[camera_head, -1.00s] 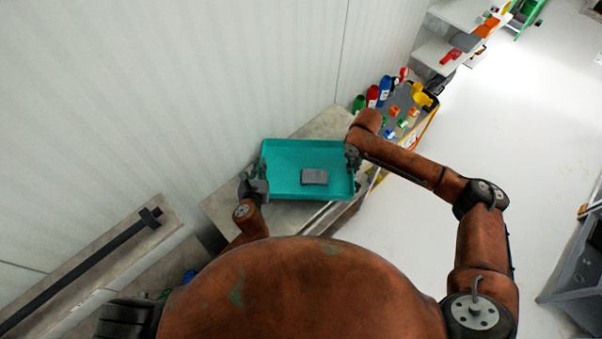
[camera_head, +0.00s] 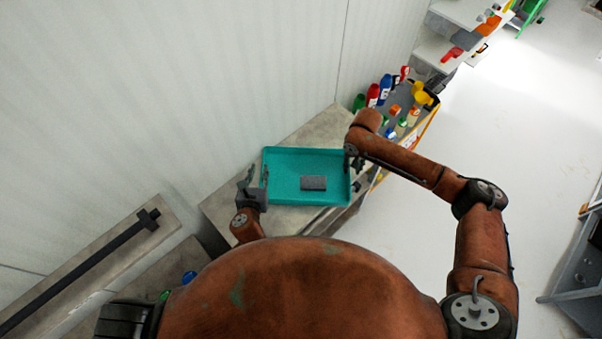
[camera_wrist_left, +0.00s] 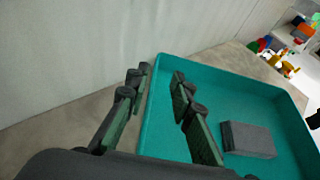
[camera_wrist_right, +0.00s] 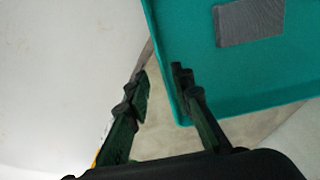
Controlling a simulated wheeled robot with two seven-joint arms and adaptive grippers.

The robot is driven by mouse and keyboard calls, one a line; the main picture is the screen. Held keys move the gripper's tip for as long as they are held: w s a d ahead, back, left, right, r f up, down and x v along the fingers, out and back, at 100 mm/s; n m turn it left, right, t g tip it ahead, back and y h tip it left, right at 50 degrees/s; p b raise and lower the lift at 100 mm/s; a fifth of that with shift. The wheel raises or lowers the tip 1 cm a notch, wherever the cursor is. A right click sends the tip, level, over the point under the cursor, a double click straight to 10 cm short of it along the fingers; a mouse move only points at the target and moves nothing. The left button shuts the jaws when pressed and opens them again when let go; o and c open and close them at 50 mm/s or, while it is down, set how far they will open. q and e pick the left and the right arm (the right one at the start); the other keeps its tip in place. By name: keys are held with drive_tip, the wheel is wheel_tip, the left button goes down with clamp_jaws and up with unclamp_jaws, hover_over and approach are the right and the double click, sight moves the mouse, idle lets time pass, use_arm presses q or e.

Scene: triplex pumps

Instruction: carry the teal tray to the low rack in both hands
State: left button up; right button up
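The teal tray (camera_head: 285,196) rests on a grey concrete-look bench top (camera_head: 226,206), with a flat grey block (camera_head: 313,184) lying in it. My left gripper (camera_head: 255,178) is open at the tray's left wall. In the left wrist view its fingers (camera_wrist_left: 162,75) stand apart on either side of the wall (camera_wrist_left: 152,110). My right gripper (camera_head: 353,164) is at the tray's right wall. In the right wrist view its fingers (camera_wrist_right: 159,72) are apart, one outside the wall and one over the tray (camera_wrist_right: 240,85). I cannot tell which surface is the low rack.
A white wall (camera_head: 180,90) runs behind the bench. A bin of bottles, including a blue bottle (camera_head: 385,88), stands beyond it, with shelves (camera_head: 462,14) further back. A ledge with a dark bar (camera_head: 85,262) is at lower left. Open floor (camera_head: 520,130) lies to the right.

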drive_tip(key=shift+r, duration=0.1)
use_arm(q)
drive_tip(key=v, duration=0.7)
drive_tip(key=shift+s+r, duration=0.15)
drive_tip(key=shift+s, duration=0.2)
use_arm(e)
wheel_tip(320, 180, up, 12)
drive_tip(key=shift+s, duration=0.1)
